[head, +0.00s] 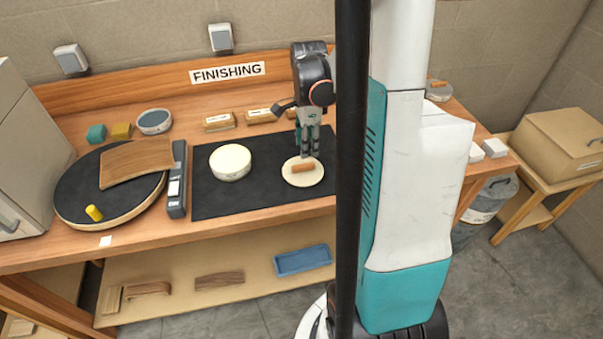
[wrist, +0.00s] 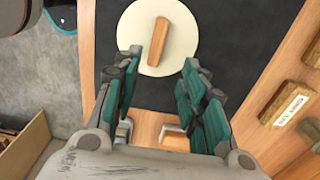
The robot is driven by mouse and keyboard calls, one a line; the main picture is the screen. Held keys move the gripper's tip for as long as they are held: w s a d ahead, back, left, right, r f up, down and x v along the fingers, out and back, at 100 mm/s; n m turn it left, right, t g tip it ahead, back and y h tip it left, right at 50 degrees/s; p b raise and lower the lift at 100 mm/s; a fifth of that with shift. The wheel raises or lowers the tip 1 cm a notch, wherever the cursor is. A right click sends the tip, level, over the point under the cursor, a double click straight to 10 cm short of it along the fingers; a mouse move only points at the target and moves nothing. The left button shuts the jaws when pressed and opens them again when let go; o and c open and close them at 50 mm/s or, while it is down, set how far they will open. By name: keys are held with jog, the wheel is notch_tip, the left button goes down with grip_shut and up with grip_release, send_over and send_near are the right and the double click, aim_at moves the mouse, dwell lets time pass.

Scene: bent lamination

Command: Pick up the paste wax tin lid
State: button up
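A flat, round cream disc (head: 303,180), which looks like the paste wax tin lid, lies on the black mat (head: 262,199) with a brown bar (head: 303,167) across its top. The wrist view shows the disc (wrist: 133,35) and the bar (wrist: 158,42) ahead of my fingers. A round cream tin (head: 230,161) stands on the mat to the left of the disc. My gripper (head: 310,154) points down over the far edge of the disc. In the wrist view my gripper (wrist: 160,78) has its fingers spread apart with nothing between them. I cannot tell how high the fingertips are above the disc.
A dark round turntable (head: 75,195) with a curved wooden piece (head: 138,161) is at the left. A grey bar-shaped device (head: 177,180) stands beside the mat. Labelled wooden blocks (head: 219,122) lie behind the mat. The mat between tin and device is clear.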

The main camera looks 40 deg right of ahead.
aim_at(306, 165)
jog(key=f+b, duration=0.1)
jog(key=f, duration=0.3)
jog(key=f+b, duration=0.1)
jog(key=f, duration=0.2)
jog(key=shift+s+a+f+b, duration=0.1)
jog(key=shift+s+a+b, duration=0.05)
jog(key=shift+a+b, duration=0.2)
grip_shut()
